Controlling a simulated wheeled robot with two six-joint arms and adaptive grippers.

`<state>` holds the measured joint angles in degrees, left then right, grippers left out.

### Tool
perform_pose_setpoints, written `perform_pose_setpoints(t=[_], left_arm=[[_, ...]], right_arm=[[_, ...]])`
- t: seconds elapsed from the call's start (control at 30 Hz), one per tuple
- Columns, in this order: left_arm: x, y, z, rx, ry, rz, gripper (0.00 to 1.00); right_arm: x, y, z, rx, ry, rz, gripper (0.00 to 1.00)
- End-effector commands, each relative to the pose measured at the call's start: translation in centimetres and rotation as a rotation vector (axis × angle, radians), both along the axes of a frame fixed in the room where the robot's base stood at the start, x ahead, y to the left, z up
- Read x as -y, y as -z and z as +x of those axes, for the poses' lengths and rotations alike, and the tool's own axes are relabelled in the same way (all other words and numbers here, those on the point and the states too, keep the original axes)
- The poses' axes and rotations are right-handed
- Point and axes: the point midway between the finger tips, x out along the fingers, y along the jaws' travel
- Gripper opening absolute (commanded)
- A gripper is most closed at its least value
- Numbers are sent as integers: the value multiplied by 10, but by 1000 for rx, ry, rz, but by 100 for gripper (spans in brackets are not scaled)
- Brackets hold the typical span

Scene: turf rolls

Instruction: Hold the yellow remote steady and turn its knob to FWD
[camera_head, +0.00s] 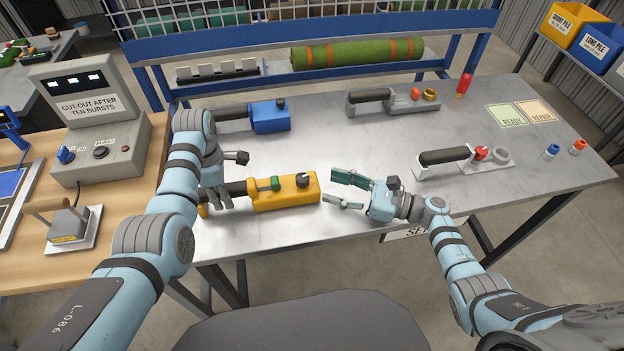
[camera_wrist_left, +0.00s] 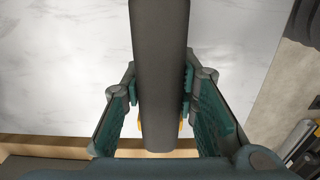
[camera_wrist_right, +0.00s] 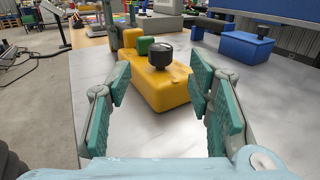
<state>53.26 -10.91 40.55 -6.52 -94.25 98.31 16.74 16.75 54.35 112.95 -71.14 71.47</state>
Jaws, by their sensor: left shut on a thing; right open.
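The yellow remote (camera_head: 286,193) lies on the grey metal table, with a dark handle, a green button (camera_head: 275,184) and a black knob (camera_head: 302,180) on top. My left gripper (camera_head: 217,196) is shut around its dark handle, which fills the middle of the left wrist view (camera_wrist_left: 160,70). My right gripper (camera_head: 345,190) is open and empty, just right of the remote's knob end. In the right wrist view the yellow body (camera_wrist_right: 158,82) and black knob (camera_wrist_right: 160,54) stand ahead between the open fingers. The knob's marking and the FWD label are too small to read.
A blue remote (camera_head: 268,116) and a grey one (camera_head: 412,99) lie farther back. Another grey one with a red knob (camera_head: 480,154) lies at the right. A control box (camera_head: 95,140) stands on the wooden bench at left. The table's middle is clear.

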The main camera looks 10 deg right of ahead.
Motion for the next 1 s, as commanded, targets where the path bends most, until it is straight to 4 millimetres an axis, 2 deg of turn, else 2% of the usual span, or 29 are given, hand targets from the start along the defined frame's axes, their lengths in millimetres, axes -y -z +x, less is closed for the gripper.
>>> perform_pose_setpoints(t=[0.03, 0.17, 0.47, 0.57, 0.63, 0.77, 0.9, 1.0], left_arm=[[0, 1, -1, -2, 0, 0, 0], [0, 1, -1, -2, 0, 0, 0], [0, 1, -1, -2, 0, -1, 0], [0, 1, -1, -2, 0, -1, 0], [0, 1, -1, -2, 0, -1, 0], [0, 1, -1, -2, 0, -1, 0], [0, 1, -1, -3, 0, -1, 0], [0, 1, -1, -3, 0, -1, 0]], right_arm=[[10, 1, -6, -1, 0, -3, 47], [26, 0, -15, 1, 0, 0, 47], [29, 0, -17, 0, 0, 1, 47], [20, 5, -20, 1, 25, -2, 47], [6, 12, -26, 4, 85, -7, 47], [-18, 16, -43, 7, 280, -7, 47], [-19, 6, -57, 2, 470, 2, 47], [-20, 2, -54, 1, 524, 4, 47]])
